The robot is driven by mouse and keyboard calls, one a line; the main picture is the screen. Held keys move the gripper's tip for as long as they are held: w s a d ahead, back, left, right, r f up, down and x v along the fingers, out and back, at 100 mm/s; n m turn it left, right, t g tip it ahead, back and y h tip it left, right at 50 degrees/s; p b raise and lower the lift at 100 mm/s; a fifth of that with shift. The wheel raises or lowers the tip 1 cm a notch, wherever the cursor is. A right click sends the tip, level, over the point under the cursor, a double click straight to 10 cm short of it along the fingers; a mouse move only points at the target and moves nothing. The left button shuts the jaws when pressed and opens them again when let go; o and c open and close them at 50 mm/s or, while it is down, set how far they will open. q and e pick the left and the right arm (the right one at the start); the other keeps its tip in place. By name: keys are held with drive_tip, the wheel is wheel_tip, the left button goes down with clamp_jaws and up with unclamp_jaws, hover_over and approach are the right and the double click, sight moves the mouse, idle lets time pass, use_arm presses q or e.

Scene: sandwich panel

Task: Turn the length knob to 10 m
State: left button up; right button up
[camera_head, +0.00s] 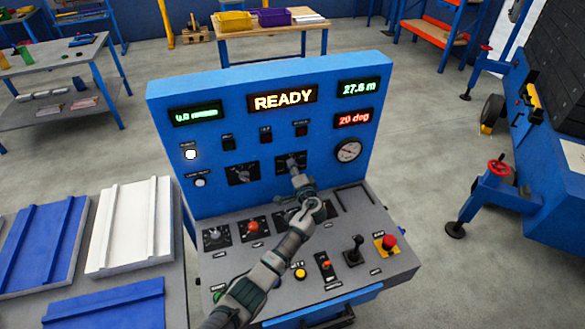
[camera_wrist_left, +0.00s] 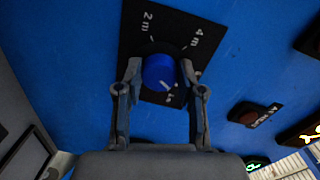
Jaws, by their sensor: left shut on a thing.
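The length knob (camera_wrist_left: 158,72) is a round blue knob on a black plate (camera_wrist_left: 150,22) in the left wrist view. Labels reading 2 m and 4 m show on the plate, and a third label by the knob's lower right is only partly legible. A white mark on the knob points to the lower right, toward that label. My left gripper (camera_wrist_left: 161,66) is shut on the knob, one finger on each side. In the head view, my left gripper (camera_head: 294,172) reaches the upright panel and hides most of the knob; its black plate (camera_head: 283,159) shows above. My right gripper is not in view.
The blue panel (camera_head: 215,90) has displays reading READY (camera_head: 283,99), 27.6 m (camera_head: 359,88) and 20 deg (camera_head: 353,119). Another knob (camera_head: 242,174) is to the left, a gauge (camera_head: 348,150) to the right. Below, the grey desk bears a joystick (camera_head: 354,250) and red button (camera_head: 387,243).

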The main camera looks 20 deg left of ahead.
use_arm(q)
drive_tip(key=m+p, duration=0.1)
drive_tip(key=m, duration=0.4)
drive_tip(key=m+y+p, duration=0.1)
drive_tip(key=m+p, duration=0.1)
drive_tip(key=m, duration=0.4)
drive_tip(key=m+p, duration=0.1)
drive_tip(key=m, duration=0.4)
drive_tip(key=shift+d+f+m+y+p, duration=0.25)
drive_tip(key=shift+f+m+y+p, duration=0.05)
drive_tip(key=shift+f+p, duration=0.1)
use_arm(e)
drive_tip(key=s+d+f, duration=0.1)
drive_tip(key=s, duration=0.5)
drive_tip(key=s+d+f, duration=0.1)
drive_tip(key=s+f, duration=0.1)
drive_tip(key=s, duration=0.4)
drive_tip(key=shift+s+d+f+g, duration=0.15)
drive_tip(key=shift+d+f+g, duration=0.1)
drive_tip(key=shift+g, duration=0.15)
use_arm(q)
drive_tip(key=o, duration=1.1)
drive_tip(key=shift+w, duration=0.1)
drive_tip(key=shift+o, duration=0.2)
drive_tip(key=shift+r, duration=0.1)
drive_tip(key=shift+d+r, duration=0.1)
drive_tip(key=shift+r, duration=0.05)
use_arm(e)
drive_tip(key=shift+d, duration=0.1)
